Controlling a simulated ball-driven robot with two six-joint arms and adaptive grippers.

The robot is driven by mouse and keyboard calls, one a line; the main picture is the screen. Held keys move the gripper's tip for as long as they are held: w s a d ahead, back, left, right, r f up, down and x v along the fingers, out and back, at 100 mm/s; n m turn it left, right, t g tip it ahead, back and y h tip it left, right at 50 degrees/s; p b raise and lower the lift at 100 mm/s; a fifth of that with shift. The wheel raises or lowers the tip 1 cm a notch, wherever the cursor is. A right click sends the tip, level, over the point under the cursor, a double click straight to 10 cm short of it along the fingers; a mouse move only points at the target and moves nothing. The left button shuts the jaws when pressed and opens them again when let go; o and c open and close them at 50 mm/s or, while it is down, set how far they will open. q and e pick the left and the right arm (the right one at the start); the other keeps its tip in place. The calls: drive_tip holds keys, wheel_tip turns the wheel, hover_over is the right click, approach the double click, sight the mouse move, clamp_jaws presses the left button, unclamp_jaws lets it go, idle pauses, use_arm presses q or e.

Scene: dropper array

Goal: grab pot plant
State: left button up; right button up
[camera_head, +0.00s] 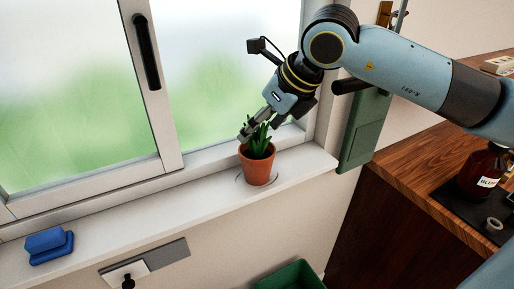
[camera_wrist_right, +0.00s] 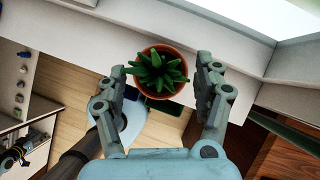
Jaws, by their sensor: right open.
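The pot plant (camera_head: 257,168) is a terracotta pot with a green spiky succulent. It stands upright on the white window sill, near its right end. It also shows in the right wrist view (camera_wrist_right: 158,73), seen from above. My right gripper (camera_head: 258,127) is at the top of the plant, coming from the upper right. In the right wrist view its fingers (camera_wrist_right: 163,95) are spread apart, with the pot just ahead and between them in the picture. I cannot tell whether a finger touches the leaves.
A blue block-like object (camera_head: 49,245) lies on the left of the window sill (camera_head: 140,212). The sill between it and the pot is clear. The window frame (camera_head: 165,130) stands close behind the pot. A wooden counter (camera_head: 425,165) with a dark bottle (camera_head: 480,172) is at right. A green bin (camera_head: 290,277) is below.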

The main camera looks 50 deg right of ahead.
drive_tip(key=shift+x, duration=0.9)
drive_tip(key=shift+s, duration=0.1)
clamp_jaws()
